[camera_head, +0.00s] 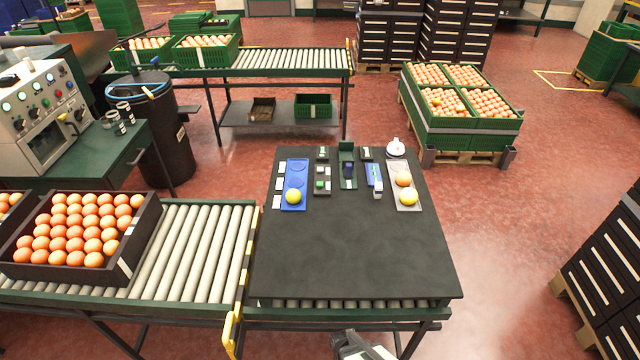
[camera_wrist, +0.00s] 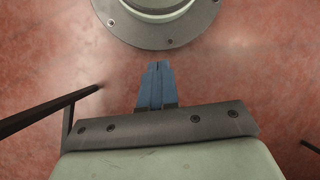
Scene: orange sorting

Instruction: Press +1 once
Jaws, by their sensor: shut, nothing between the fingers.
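A small dark panel (camera_head: 322,173) with a green spot (camera_head: 320,184) lies near the far edge of the black table, beside the blue tray. Its markings are too small to read, so I cannot tell which part is +1. A dark green stand (camera_head: 347,152) with a small dark device is to its right. My gripper (camera_wrist: 157,66) shows in the wrist view with its blue fingers together and nothing between them. In the head view only a grey piece of my arm shows at the bottom edge.
A blue tray (camera_head: 302,171) holds a yellow fruit (camera_head: 293,196). The near part of the black table (camera_head: 350,255) is clear.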

